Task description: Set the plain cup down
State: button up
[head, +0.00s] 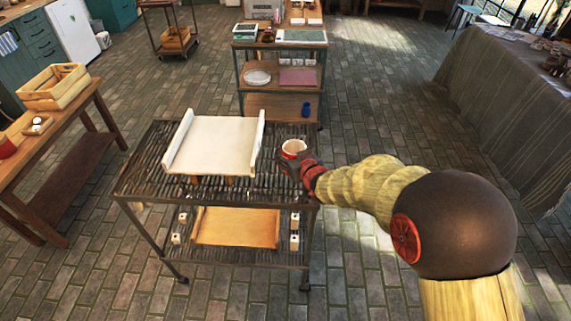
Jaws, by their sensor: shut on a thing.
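A small cup (293,148) with a pale inside and a reddish outer side is at the right end of the slatted rack table (150,158). My gripper (291,166) reaches in from the right and is shut on the cup at its near side. The cup looks upright. Its lower part is hidden by the gripper, so I cannot tell whether its base touches the slats. A white tray-like board (212,148) with raised side edges stands just left of the cup.
The table's lower shelf holds a wooden board (235,227) and several small white blocks. A wooden bench (62,115) with a crate (54,87) stands left. A shelf unit (281,93) stands behind. A cloth-covered table (505,110) is at right. Bare slats show left of the white board.

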jog(key=shift+w+a+f, duration=0.45)
jog(key=shift+f, duration=0.25)
jog(key=shift+w+a+f+b, duration=0.15)
jog(key=shift+f+b, duration=0.95)
jog(key=shift+f, duration=0.55)
jog(key=shift+f, duration=0.2)
jog(key=o, duration=1.5)
jog(key=shift+o, duration=0.2)
jog(key=shift+r, duration=0.1)
